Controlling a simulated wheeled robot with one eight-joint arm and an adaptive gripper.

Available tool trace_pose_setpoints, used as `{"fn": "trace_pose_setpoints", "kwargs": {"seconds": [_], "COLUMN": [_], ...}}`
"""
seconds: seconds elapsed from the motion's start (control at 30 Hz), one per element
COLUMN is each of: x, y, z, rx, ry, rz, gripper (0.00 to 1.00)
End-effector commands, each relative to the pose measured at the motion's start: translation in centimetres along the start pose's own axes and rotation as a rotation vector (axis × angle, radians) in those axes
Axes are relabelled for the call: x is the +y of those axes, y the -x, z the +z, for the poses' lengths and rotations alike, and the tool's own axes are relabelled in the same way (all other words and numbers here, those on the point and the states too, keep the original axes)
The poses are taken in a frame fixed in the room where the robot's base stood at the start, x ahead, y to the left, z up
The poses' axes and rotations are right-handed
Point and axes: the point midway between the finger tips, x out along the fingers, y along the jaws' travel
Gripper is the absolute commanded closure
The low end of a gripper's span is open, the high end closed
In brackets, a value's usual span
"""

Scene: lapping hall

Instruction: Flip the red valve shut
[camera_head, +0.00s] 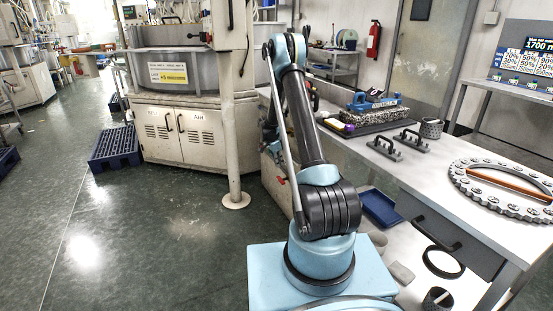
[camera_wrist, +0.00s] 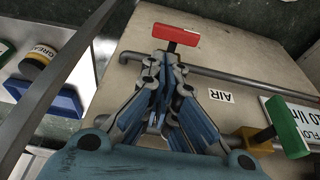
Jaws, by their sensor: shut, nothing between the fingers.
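The red valve handle (camera_wrist: 175,34) shows at the top centre of the wrist view, lying roughly crosswise on a dark stem. My gripper (camera_wrist: 168,62) is shut and empty, its fingertips just below the handle in the picture; I cannot tell whether they touch it. The fingers hide the part below the stem. In the head view a small red handle (camera_head: 281,180) shows low beside the bench, left of my arm.
A green valve handle (camera_wrist: 288,125) sits on a brass body at the right of the wrist view. Dark pipes (camera_wrist: 245,81) cross the beige panel by an AIR label (camera_wrist: 221,95). A shelf with a grease tub (camera_wrist: 38,57) and blue box (camera_wrist: 62,102) lies left.

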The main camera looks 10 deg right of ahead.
Motion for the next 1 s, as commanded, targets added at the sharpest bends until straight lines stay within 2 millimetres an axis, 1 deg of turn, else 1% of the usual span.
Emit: {"fn": "trace_pose_setpoints", "kwargs": {"seconds": [0.03, 0.1, 0.4, 0.6, 0.8, 1.0], "x": [0.0, 0.0, 0.0, 0.0, 0.0, 0.0], "y": [-0.9, -2.0, -6.7, -9.2, -10.4, -10.7], "z": [0.0, 0.0, 0.0, 0.0, 0.0, 0.0], "rx": [0.0, 0.0, 0.0, 0.0, 0.0, 0.0], "ry": [-0.001, -0.002, -0.001, -0.001, -0.001, -0.001], "rz": [0.0, 0.0, 0.0, 0.0, 0.0, 0.0], "gripper": [1.0, 1.0, 1.0, 1.0, 1.0, 1.0]}}
